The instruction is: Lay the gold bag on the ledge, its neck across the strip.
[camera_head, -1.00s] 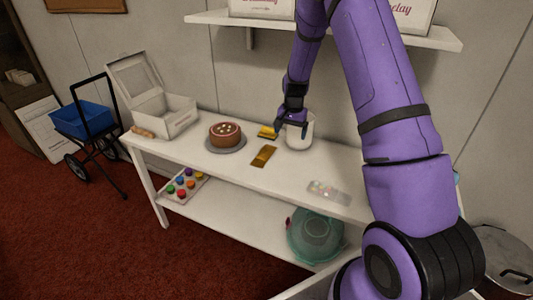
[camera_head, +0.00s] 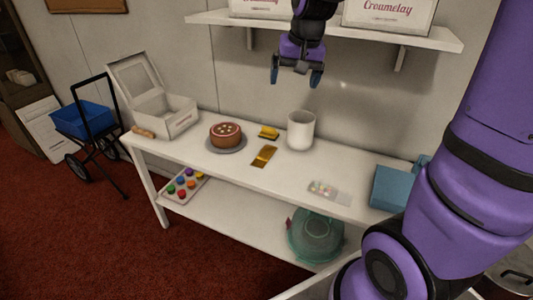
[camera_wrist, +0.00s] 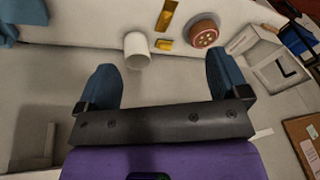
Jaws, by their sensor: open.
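A flat gold-brown piece (camera_head: 264,156) lies on the white table, and a smaller yellow-gold piece (camera_head: 268,132) sits just behind it. Both also show in the wrist view, the long flat one (camera_wrist: 168,15) and the small one (camera_wrist: 164,45). I cannot tell for sure which is the gold bag; no neck or strip is clear at this size. My gripper (camera_head: 297,78) is open and empty, raised above the table in front of the wall and below the wall shelf (camera_head: 330,30). In the wrist view its fingers (camera_wrist: 164,88) are wide apart with nothing between them.
A white cup (camera_head: 301,131) stands right of the gold pieces. A chocolate cake (camera_head: 225,133) sits on a grey turntable to their left. An open white box (camera_head: 165,115) stands at the left end, a clear packet (camera_head: 328,192) and a blue box (camera_head: 391,188) toward the right.

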